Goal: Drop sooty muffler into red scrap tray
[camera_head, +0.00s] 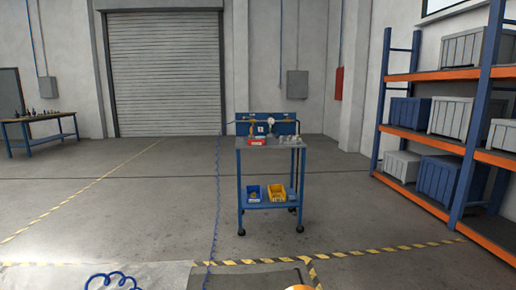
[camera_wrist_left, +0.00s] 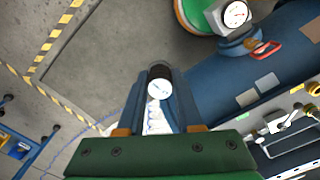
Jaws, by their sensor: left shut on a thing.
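In the left wrist view my left gripper (camera_wrist_left: 160,92) is shut on a short cylinder with a dark side and a pale round end, which looks like the sooty muffler (camera_wrist_left: 158,84). It sits between the blue-grey fingers, above the floor, beside a blue tank. A small red tray (camera_head: 256,142), which looks like the red scrap tray, lies on top of a blue wheeled cart (camera_head: 270,180) in the head view. It is far off, and its inside is too small to make out. Neither gripper shows in the head view.
Blue (camera_head: 252,193) and yellow (camera_head: 275,193) bins stand on the cart's lower shelf. A blue tank (camera_wrist_left: 250,75) with a gauge (camera_wrist_left: 235,14) and red handle is close on the right in the wrist view. A shelf rack (camera_head: 470,120) stands right. Floor around the cart is clear.

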